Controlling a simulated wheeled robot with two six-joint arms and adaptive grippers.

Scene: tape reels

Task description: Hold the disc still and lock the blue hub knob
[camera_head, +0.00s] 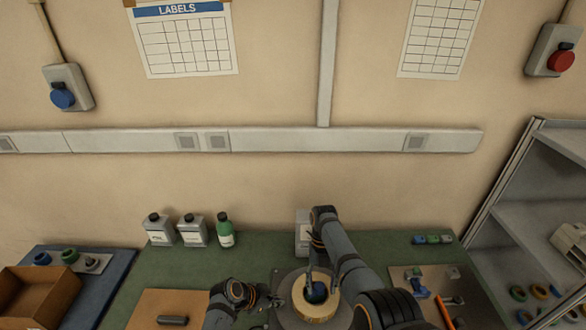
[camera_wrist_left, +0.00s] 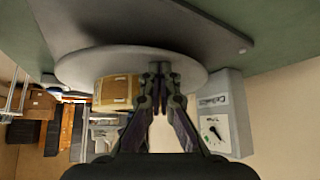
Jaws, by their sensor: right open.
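The grey disc (camera_head: 284,312) lies flat on the green bench, with a tan tape ring (camera_head: 300,309) and the blue hub knob (camera_head: 316,292) at its centre. My right gripper (camera_head: 320,287) comes down over the knob, open, its fingers at the knob's sides; contact is unclear. My left gripper (camera_head: 274,300) is low at the disc's left edge. In the left wrist view its fingertips (camera_wrist_left: 158,72) are closed together in front of the disc (camera_wrist_left: 85,70), beside the tape ring (camera_wrist_left: 118,92). Nothing shows between them, and I cannot tell whether they touch the disc.
A grey box with a dial (camera_wrist_left: 212,128) stands behind the disc. Two grey bottles (camera_head: 192,232) and a green bottle (camera_head: 226,232) stand at the back left. An open cardboard box (camera_head: 40,297) is at far left. A board with small parts (camera_head: 425,280) is at right.

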